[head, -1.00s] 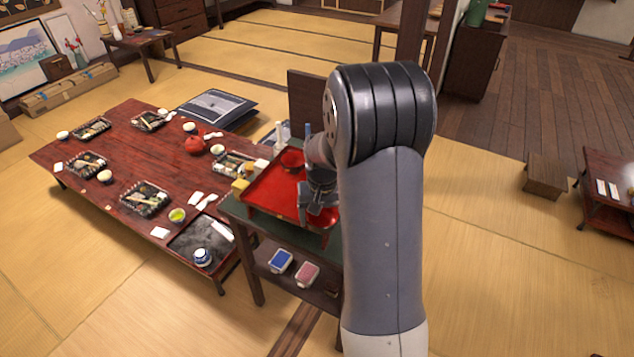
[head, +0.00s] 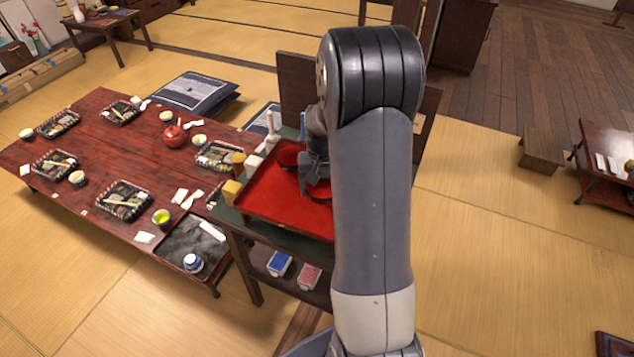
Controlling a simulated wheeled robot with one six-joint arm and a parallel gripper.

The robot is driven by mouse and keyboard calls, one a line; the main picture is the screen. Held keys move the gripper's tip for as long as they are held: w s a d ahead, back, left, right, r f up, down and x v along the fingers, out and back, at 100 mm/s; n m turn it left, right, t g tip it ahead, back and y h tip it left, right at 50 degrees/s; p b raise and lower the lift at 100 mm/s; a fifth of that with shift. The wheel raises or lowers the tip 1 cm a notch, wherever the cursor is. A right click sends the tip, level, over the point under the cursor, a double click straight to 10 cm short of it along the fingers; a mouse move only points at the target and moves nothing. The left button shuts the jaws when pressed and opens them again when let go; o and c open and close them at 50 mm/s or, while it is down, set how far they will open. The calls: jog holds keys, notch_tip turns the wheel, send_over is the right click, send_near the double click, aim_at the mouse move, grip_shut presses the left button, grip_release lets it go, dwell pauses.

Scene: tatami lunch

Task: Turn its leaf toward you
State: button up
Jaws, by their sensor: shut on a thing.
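The red tray (head: 270,205) lies on the green-topped stand, its right part hidden behind my arm. One dark red bowl (head: 290,153) is at the tray's far edge. My gripper (head: 314,180) is over the tray's right part, beside that bowl, mostly hidden by my arm. It is shut on what looks like a second dark red bowl (head: 319,192), low over the tray. I cannot tell whether this bowl touches the tray. No leaf can be made out on either bowl.
A low table (head: 90,190) with several meal trays, cups and a red teapot (head: 173,134) stands left of the stand. A blue box (head: 279,264) and a pink box (head: 308,276) sit on the shelf below.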

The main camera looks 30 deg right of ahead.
jog(key=n, duration=0.8)
jog(key=shift+n+p, duration=0.3)
jog(key=shift+p, duration=0.05)
jog(key=n, duration=0.8)
jog(key=shift+n, duration=0.3)
jog(key=shift+f+b, duration=0.75)
jog(key=shift+b, duration=0.05)
jog(key=shift+f, duration=0.25)
jog(key=o, duration=1)
jog(key=shift+o, duration=0.2)
jog(key=shift+r, duration=0.1)
